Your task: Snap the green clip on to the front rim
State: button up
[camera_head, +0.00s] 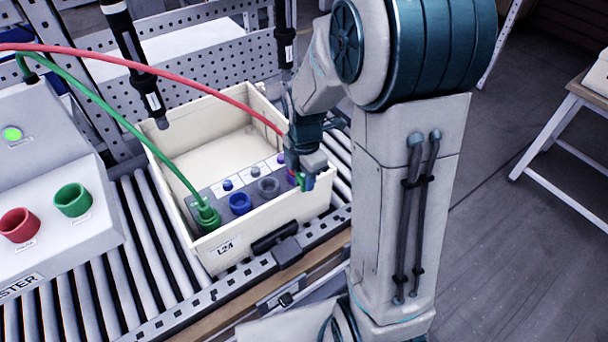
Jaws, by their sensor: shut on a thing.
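The cream crate (237,248), labelled L24, stands on the roller conveyor. Its front rim (262,212) runs from the lower left up to the right, where my gripper (305,178) is. My gripper points down at the right end of this rim and is shut on the green clip (301,182). Only a small part of the clip shows between the fingers. I cannot tell whether the clip touches the rim or sits on it.
A grey panel inside the crate holds several coloured sockets (240,203). A green cable's plug (207,216) sits at its left end. A red cable (200,76) arches over the crate towards my gripper. Black hanging screwdrivers (135,60) and a grey tester box (50,215) stand nearby.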

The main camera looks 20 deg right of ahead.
jog(key=shift+f+b, duration=0.6)
jog(key=shift+f, duration=0.15)
dwell(1.2)
jog(key=o, duration=1.2)
notch_tip(320, 180, up, 14)
jog(key=shift+f+b, duration=0.1)
jog(key=shift+b, duration=0.25)
jog(key=s+m+t, duration=0.1)
jog(key=s+m, duration=0.3)
jog(key=m, duration=0.3)
jog(key=s+m+t, duration=0.1)
jog(key=s+m, duration=0.4)
jog(key=m, duration=0.2)
jog(key=s+m+t, duration=0.1)
jog(key=s+m, duration=0.4)
jog(key=m, duration=0.2)
jog(key=shift+s+a+f, duration=0.1)
jog(key=shift+s+f, duration=0.05)
jog(key=shift+f, duration=0.15)
